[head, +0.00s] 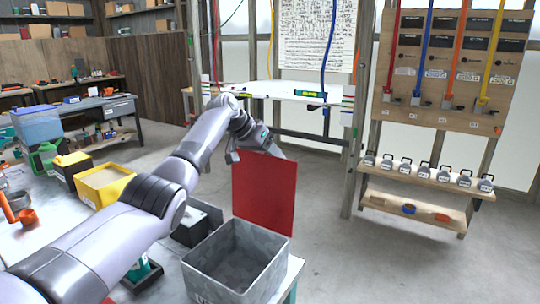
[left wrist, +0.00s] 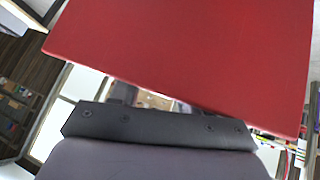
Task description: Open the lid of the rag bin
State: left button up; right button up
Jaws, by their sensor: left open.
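The rag bin (head: 238,262) is an open-topped grey box at the front end of the bench. Its red lid (head: 264,192) stands upright at the bin's far right edge, and the bin's inside shows. My left gripper (head: 240,154) is at the lid's top left corner, partly hidden behind it. It is open; whether it touches the lid cannot be told. In the left wrist view the red lid (left wrist: 190,55) fills the upper part, close beyond the dark gripper body (left wrist: 160,127). Fingertips are not clear there. My right gripper is not in view.
A yellow bin (head: 104,184), a dark box (head: 196,222) and other containers stand on the bench (head: 30,236) beside and under my left arm. A board with coloured straps (head: 450,70) and a shelf of shackles (head: 428,176) stand right. Floor between is clear.

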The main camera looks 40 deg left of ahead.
pick_arm(q)
jog(key=shift+s+f, duration=0.1)
jog(key=shift+f, duration=0.25)
jog(key=b+v, duration=0.1)
jog(key=v, duration=0.5)
jog(key=shift+r, duration=0.25)
jog(key=shift+s+a+r+b, duration=0.15)
jog(key=shift+s+r+b, duration=0.15)
jog(key=shift+r, duration=0.25)
jog(key=shift+w, duration=0.1)
